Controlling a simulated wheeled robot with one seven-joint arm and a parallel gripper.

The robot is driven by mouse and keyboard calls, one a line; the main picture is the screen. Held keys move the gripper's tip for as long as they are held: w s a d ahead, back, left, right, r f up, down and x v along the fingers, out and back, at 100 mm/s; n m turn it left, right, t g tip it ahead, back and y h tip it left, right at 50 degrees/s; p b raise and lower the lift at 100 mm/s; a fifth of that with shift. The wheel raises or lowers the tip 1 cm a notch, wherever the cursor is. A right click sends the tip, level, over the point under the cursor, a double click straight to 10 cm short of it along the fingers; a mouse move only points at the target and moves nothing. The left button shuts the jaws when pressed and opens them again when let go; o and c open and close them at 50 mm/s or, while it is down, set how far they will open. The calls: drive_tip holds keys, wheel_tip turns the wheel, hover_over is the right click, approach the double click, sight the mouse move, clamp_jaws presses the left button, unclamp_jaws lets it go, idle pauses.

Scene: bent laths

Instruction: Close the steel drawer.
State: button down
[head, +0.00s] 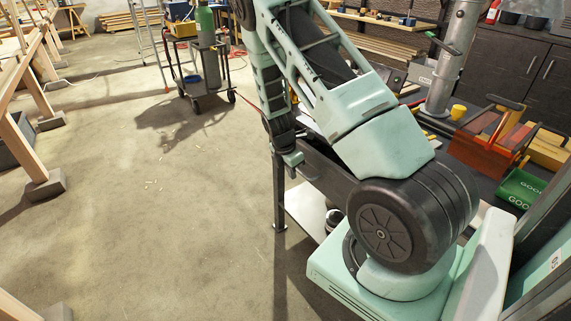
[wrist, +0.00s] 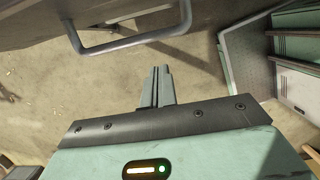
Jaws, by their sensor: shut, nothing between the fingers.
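In the wrist view, a grey bar handle (wrist: 130,44) stands out from a dull grey-brown front (wrist: 40,22) along the top edge, which looks like the steel drawer. My gripper (wrist: 161,70) is shut and empty. Its fingertips appear just below the handle bar in the picture, with a small gap between them. In the head view, my arm covers most of the bench front, and my gripper's fingers are too small and hidden to make out. How far the drawer stands out cannot be told.
The bench top holds a red-orange toolbox (head: 483,143), a green bin (head: 521,188), a yellow cup (head: 458,112) and a grey column (head: 455,60). A cart with a green cylinder (head: 205,25) stands farther back. The concrete floor (head: 170,210) left of my arm is open.

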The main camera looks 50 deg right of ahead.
sight(309, 163)
drive_tip(key=shift+s+d+f, duration=0.1)
drive_tip(key=shift+s+d, duration=0.05)
drive_tip(key=shift+d, duration=0.45)
drive_tip(key=shift+s+d+f, duration=0.1)
drive_tip(key=shift+s+d, duration=0.05)
drive_tip(key=shift+d, duration=0.45)
drive_tip(key=shift+s+d, duration=0.2)
drive_tip(key=shift+d, duration=0.65)
drive_tip(key=shift+s+d, duration=0.2)
drive_tip(key=shift+d, duration=0.6)
drive_tip(key=shift+s+d, duration=0.2)
drive_tip(key=shift+d, duration=0.65)
drive_tip(key=shift+r, duration=0.1)
drive_tip(key=a, duration=0.1)
drive_tip(key=a+p, duration=0.1)
drive_tip(key=w+a, duration=0.1)
drive_tip(key=shift+a+r+p, duration=0.35)
drive_tip(key=shift+r+p, duration=0.05)
drive_tip(key=v, duration=1)
drive_tip(key=shift+a+b, duration=0.35)
drive_tip(key=shift+a, duration=0.1)
